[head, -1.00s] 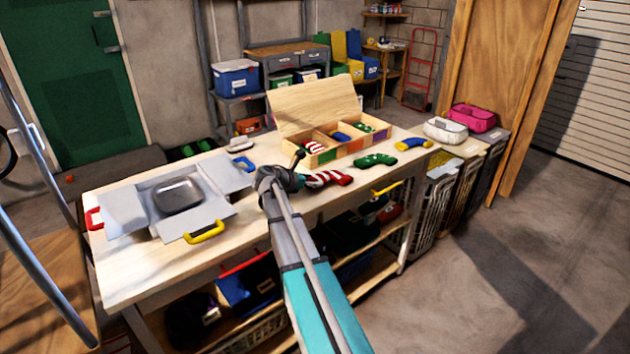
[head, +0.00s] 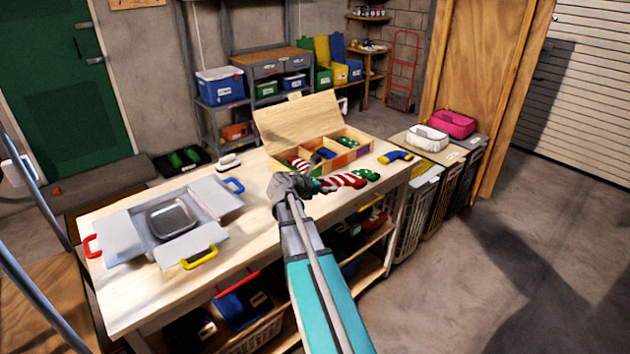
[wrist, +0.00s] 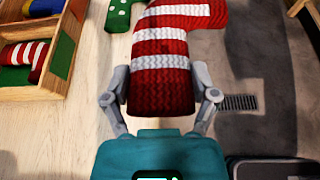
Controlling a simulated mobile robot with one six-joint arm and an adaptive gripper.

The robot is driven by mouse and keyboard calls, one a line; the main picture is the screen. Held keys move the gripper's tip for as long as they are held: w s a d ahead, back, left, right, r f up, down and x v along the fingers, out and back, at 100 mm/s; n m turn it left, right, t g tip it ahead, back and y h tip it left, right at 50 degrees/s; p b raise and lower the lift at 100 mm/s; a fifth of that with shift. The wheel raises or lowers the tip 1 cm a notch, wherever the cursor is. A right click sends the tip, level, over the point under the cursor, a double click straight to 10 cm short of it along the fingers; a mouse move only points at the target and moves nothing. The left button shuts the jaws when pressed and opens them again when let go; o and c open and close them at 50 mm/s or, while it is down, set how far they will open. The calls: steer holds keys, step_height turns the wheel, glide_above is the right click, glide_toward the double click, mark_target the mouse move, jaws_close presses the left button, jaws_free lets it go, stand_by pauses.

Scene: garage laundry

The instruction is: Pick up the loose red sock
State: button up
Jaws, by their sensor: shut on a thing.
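The loose red sock (head: 345,181) with white stripes is at my gripper (head: 314,187) near the front edge of the workbench. In the wrist view the red sock (wrist: 162,75) lies between the two fingers of my gripper (wrist: 160,98), which are shut on it from both sides. Its foot end points away from my gripper to the upper right. Bench top shows on its left and floor on its right in that view. I cannot tell how far it is above the bench.
An open wooden box (head: 345,161) with compartments holding socks stands behind. A green dotted sock (head: 369,174) and a blue-yellow sock (head: 396,157) lie on the workbench (head: 120,300). An open grey case (head: 207,193) with a metal tray (head: 172,218) is at left.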

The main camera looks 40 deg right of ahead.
mark_target(348, 183)
steer(key=shift+s+d+r+p, duration=0.2)
steer(key=shift+s+d+r, duration=0.05)
steer(key=shift+s, duration=0.3)
steer(key=shift+s+d+r+p, duration=0.15)
steer(key=shift+s+d+r, duration=0.15)
steer(key=shift+s, duration=0.3)
steer(key=shift+s+d+r+p, duration=0.2)
steer(key=shift+s+r, duration=0.05)
steer(key=shift+s, duration=0.3)
